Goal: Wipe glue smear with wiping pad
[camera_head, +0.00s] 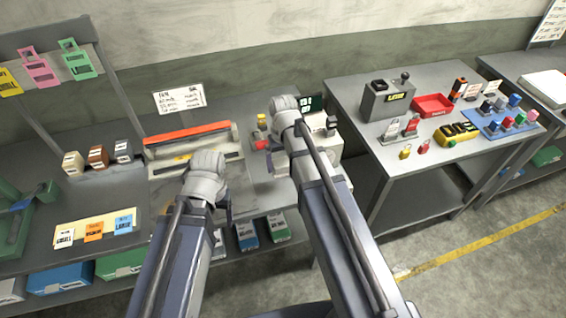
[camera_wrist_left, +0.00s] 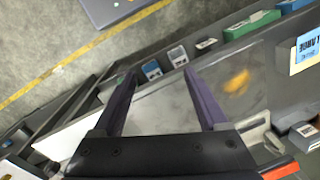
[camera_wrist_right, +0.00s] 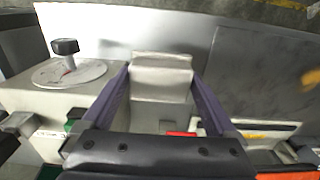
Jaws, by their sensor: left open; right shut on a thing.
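The glue smear (camera_wrist_left: 238,82) is a yellow-orange blotch on the grey bench top in the left wrist view. It also shows at the right edge of the right wrist view (camera_wrist_right: 311,78). In the head view I cannot make it out. My left gripper (camera_wrist_left: 160,74) is open and empty above the bench, with the smear beyond its right finger. My right gripper (camera_wrist_right: 160,72) is shut on a pale grey block, which I take to be the wiping pad (camera_wrist_right: 160,88). It is beside the white machine, apart from the smear. My arms hide both fingertips in the head view.
A machine with a red-orange bar (camera_head: 187,134) stands at the back of the bench. A white device with a dial (camera_wrist_right: 68,72) stands close to my right gripper. Cards (camera_head: 95,228) lie at the front left. A second table (camera_head: 372,140) stands right, across a gap.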

